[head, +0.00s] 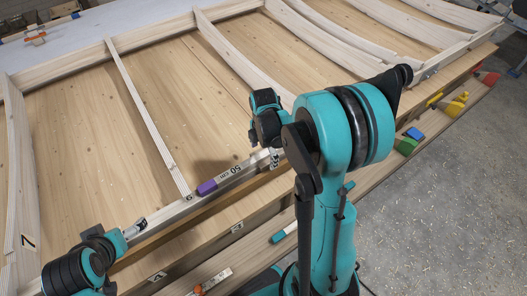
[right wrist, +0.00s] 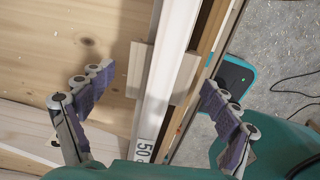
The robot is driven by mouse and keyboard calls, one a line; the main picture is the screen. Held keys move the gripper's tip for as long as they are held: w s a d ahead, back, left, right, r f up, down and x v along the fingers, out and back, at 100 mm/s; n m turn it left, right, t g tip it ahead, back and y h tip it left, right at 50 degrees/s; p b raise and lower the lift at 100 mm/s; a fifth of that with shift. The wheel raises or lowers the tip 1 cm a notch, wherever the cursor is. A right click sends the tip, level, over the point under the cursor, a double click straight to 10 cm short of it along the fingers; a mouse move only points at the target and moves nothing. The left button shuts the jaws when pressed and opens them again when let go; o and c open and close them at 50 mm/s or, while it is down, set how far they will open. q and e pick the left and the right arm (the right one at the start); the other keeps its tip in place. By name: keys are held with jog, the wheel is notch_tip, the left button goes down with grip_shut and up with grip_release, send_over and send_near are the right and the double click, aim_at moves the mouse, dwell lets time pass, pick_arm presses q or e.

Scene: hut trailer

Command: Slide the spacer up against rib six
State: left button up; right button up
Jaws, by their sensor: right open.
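The spacer (head: 229,174) is a pale bar marked 50 cm with a purple end, lying along the front rail (head: 160,216). Its purple end points left at the foot of rib six (head: 148,128), whose label sits beside it; any gap there is too small to judge. My right gripper (head: 274,156) is over the spacer's right part. In the right wrist view its fingers (right wrist: 157,84) are open, one each side of the pale bar (right wrist: 171,50) marked 50, apart from it. My left gripper (head: 136,228) is at the rail, left of rib six; its finger opening is unclear.
Rib seven (head: 22,170) stands at the left, and more ribs curve away at the right. Coloured blocks (head: 407,143) lie on the ledge at the right. A teal-ended bar (head: 285,232) lies on the lower front ledge. My right arm hides part of the rail.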

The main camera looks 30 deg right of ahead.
jog(key=c, duration=1.4)
jog(key=shift+a, duration=0.15)
jog(key=shift+s+a, duration=0.15)
jog(key=shift+a, duration=0.7)
jog(key=o, duration=1.4)
jog(key=shift+r, duration=0.1)
